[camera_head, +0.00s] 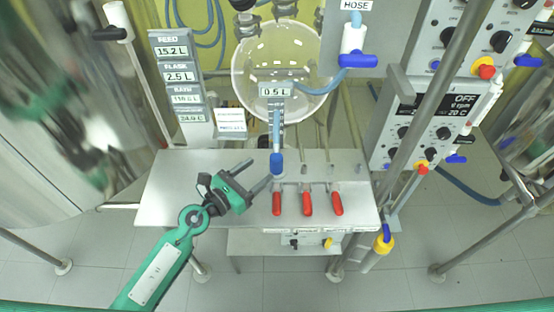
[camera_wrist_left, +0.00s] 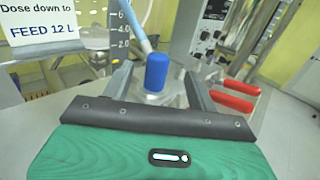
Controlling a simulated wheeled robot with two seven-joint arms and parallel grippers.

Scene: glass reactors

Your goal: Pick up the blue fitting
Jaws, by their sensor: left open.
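The blue fitting (camera_head: 276,163) is a short blue cylinder at the lower end of a light blue hose (camera_head: 277,128), which hangs in front of the round glass flask. It stands upright over the back part of the steel table. My left gripper (camera_head: 256,173) reaches in from the left, open and empty, its fingertips just left of the fitting. In the left wrist view the fitting (camera_wrist_left: 157,72) shows between the two spread fingers, and I see no contact. My right gripper is not in view.
The steel table (camera_head: 180,185) carries several red-handled valves (camera_head: 307,203) right of the gripper. The glass flask (camera_head: 260,60) is behind. A display panel (camera_head: 178,80) stands at the left, control boxes (camera_head: 430,125) at the right.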

